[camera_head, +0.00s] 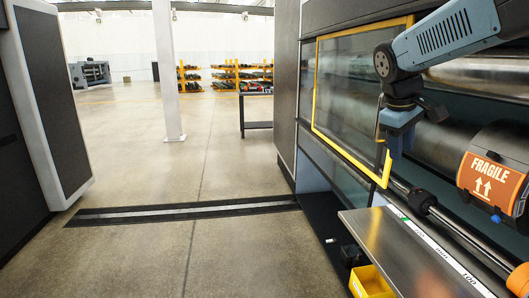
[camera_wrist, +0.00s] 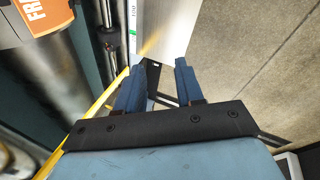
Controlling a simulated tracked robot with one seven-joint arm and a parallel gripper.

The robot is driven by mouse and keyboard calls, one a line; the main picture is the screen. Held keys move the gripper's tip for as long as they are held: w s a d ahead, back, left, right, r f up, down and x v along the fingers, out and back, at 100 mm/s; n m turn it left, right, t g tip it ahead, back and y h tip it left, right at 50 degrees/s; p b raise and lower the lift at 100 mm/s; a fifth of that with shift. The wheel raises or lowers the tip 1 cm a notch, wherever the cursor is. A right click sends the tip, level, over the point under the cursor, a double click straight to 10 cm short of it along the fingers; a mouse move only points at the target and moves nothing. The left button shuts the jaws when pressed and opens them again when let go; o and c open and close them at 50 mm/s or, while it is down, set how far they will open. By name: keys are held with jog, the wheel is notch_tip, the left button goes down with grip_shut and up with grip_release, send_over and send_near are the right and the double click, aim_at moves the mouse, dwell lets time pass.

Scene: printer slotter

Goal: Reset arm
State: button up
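My arm reaches in from the upper right of the head view, in front of the printing machine. My gripper (camera_head: 400,138) hangs from its end, pointing down beside the yellow-framed glass panel (camera_head: 345,85). In the wrist view my gripper (camera_wrist: 158,82) shows two blue fingers standing apart with nothing between them.
A dark roller with an orange FRAGILE label (camera_head: 489,182) is at the right; the label also shows in the wrist view (camera_wrist: 45,12). A metal shelf (camera_head: 400,250) and yellow bin (camera_head: 371,282) are below. A dark floor strip (camera_head: 180,211) crosses open floor. A white post (camera_head: 167,70) stands farther back.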

jog(key=s+a+f+m+t+y, duration=0.1)
jog(key=s+a+f+m, duration=0.1)
jog(key=s, duration=0.6)
jog(key=s+a+f+m+t+y, duration=0.2)
jog(key=s+a+f+m, duration=0.1)
jog(key=s+a, duration=0.3)
jog(key=shift+s+a+f+m, duration=0.35)
jog(key=shift+s+a+m, duration=0.05)
jog(key=shift+s, duration=0.85)
